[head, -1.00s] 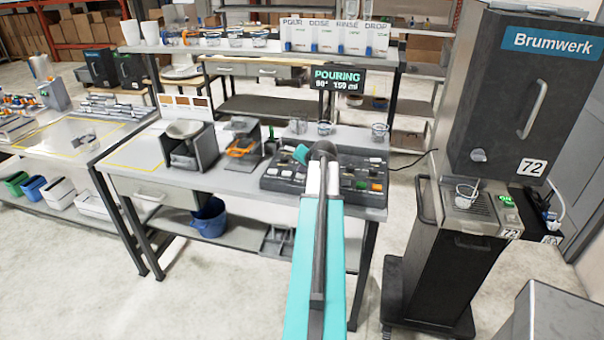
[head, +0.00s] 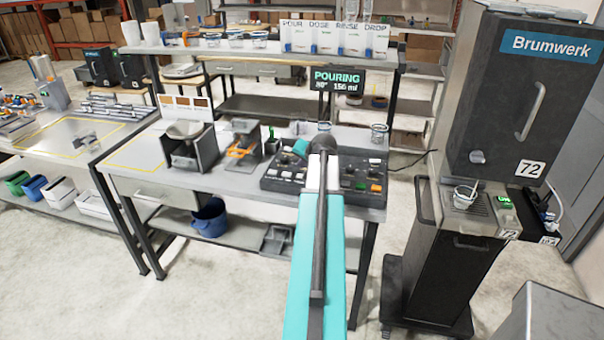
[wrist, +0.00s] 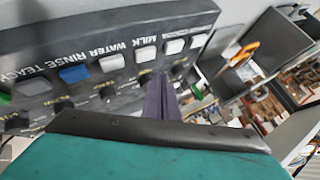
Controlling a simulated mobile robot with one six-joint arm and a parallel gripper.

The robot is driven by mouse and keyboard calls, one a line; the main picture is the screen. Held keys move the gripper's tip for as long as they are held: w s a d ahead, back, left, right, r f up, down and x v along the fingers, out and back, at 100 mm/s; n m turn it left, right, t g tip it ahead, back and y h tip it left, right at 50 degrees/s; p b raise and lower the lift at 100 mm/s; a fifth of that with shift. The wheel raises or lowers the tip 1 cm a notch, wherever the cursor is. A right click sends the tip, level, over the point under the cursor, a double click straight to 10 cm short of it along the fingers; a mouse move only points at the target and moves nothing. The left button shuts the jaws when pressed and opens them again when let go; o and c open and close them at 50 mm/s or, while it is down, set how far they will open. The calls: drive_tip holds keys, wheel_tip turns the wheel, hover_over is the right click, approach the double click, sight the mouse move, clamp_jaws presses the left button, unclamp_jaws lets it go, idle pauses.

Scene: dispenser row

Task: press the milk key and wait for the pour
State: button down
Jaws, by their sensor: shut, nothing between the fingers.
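The control panel (head: 285,175) lies on the table with several coloured keys and knobs. In the wrist view its labels are upside down, and the white milk key (wrist: 146,53) sits by the word MILK, beside the WATER key (wrist: 111,62). My gripper (wrist: 156,78) is shut and empty, its dark fingertips just below the milk key in the picture; I cannot tell whether they touch it. In the head view my arm hides the fingertips and part of the panel. The display (head: 338,80) reads POURING, 80°, with a volume around 150 ml.
A Brumwerk machine (head: 500,105) stands at right with a small cup (head: 464,195) on its ledge. A grey stand with a bowl (head: 187,145) and another with an orange part (head: 243,145) stand left of the panel.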

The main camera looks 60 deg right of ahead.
drive_tip(key=shift+r+p, duration=0.65)
drive_tip(key=shift+r, duration=0.95)
